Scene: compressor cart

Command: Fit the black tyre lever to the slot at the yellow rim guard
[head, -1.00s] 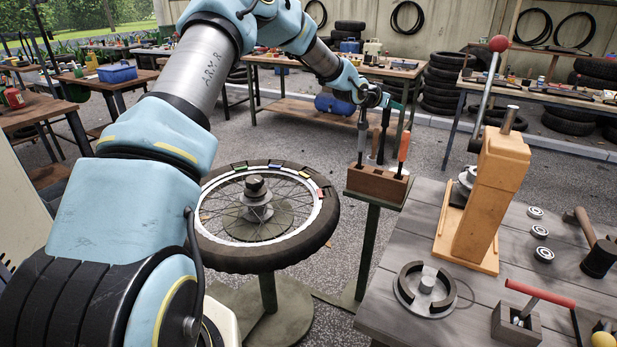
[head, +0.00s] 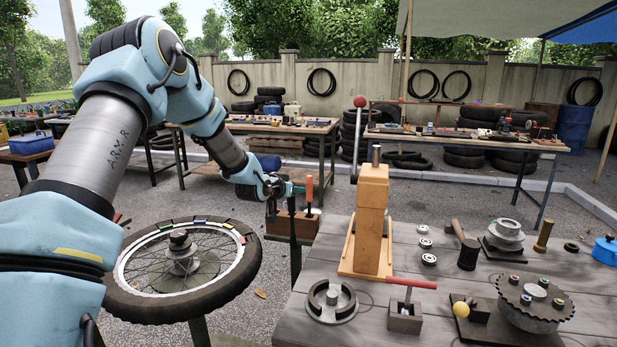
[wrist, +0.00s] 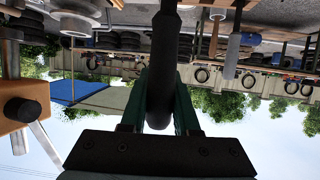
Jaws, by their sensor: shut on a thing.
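My gripper (head: 288,190) is shut on the black tyre lever (head: 293,228), which hangs upright below it, in front of the wooden tool block. In the wrist view the lever's dark handle (wrist: 163,70) is clasped between the green fingers (wrist: 160,105). The spoked wheel (head: 118,292) lies flat on a stand to the left, apart from the lever. Small coloured rim guards (head: 200,221) sit around its far rim.
The wooden tool block (head: 276,222) holds an orange-handled tool (head: 309,190) and a dark one. The workbench (head: 460,315) at right carries an orange press (head: 371,215), a hammer (head: 467,250) and metal parts. Between wheel and bench is open gravel.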

